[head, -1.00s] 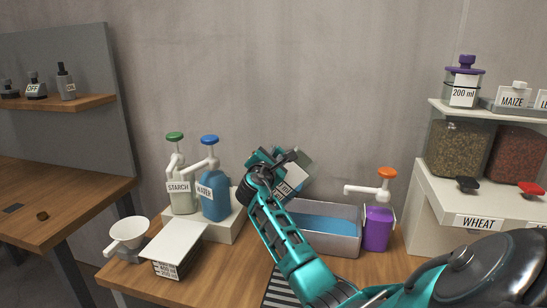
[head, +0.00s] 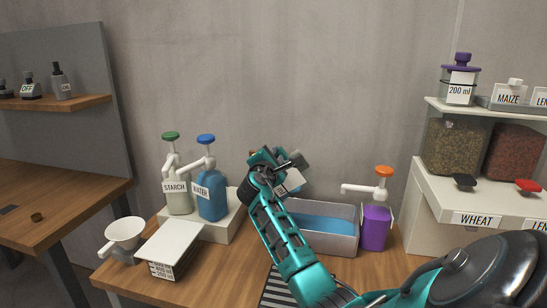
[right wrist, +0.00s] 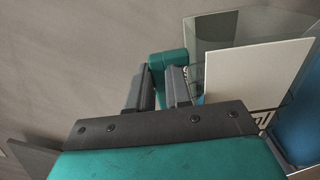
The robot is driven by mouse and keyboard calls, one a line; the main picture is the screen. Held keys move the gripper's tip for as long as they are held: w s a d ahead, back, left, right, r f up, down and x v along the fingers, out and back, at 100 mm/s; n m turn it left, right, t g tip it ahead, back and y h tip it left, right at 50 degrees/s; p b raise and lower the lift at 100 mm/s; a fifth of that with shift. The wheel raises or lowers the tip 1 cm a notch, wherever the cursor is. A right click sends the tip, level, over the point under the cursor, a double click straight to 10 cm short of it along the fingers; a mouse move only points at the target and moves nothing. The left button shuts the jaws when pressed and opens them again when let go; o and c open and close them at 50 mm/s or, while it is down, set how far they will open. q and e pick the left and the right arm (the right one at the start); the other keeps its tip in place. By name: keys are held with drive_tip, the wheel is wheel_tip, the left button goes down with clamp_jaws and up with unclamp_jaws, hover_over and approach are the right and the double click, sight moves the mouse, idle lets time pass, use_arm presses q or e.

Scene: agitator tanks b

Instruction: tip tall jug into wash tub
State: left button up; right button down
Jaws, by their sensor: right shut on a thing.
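The tall jug is clear with a white label panel (head: 289,183). In the head view it is tilted above the left part of the wash tub (head: 338,244), partly hidden behind my right gripper. The tub is a grey open box with blue liquid inside. In the right wrist view the jug's clear wall (right wrist: 235,32) and label lie beyond the fingers. My right gripper (right wrist: 160,85) is shut on the jug's teal handle (right wrist: 168,60). I cannot tell whether anything flows from the jug. My left gripper is not in view.
Starch (head: 178,196) and water (head: 211,194) pump bottles stand on a white block at left. A white funnel (head: 123,233) and white-topped box (head: 171,246) are nearer. A purple pump container (head: 376,226) stands right of the tub; a grain shelf (head: 435,205) is farther right.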

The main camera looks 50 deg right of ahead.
sight(287, 160)
drive_tip(key=shift+r, duration=0.1)
drive_tip(key=shift+s+d+m+b, duration=0.2)
drive_tip(key=shift+s+m+b, duration=0.15)
drive_tip(key=shift+m, duration=0.25)
drive_tip(key=shift+s+d+f+m+b, duration=0.2)
drive_tip(key=shift+s+f+m+b, duration=0.15)
drive_tip(key=shift+m, duration=0.25)
drive_tip(key=shift+s+d+f+m+b, duration=0.2)
drive_tip(key=shift+s+f+m+b, duration=0.15)
drive_tip(key=shift+m+b, duration=0.2)
drive_tip(key=shift+s, duration=0.1)
idle(0.5)
drive_tip(key=shift+s+d+f+m+b, duration=0.25)
drive_tip(key=shift+s+f+m+b, duration=0.15)
drive_tip(key=shift+m, duration=0.25)
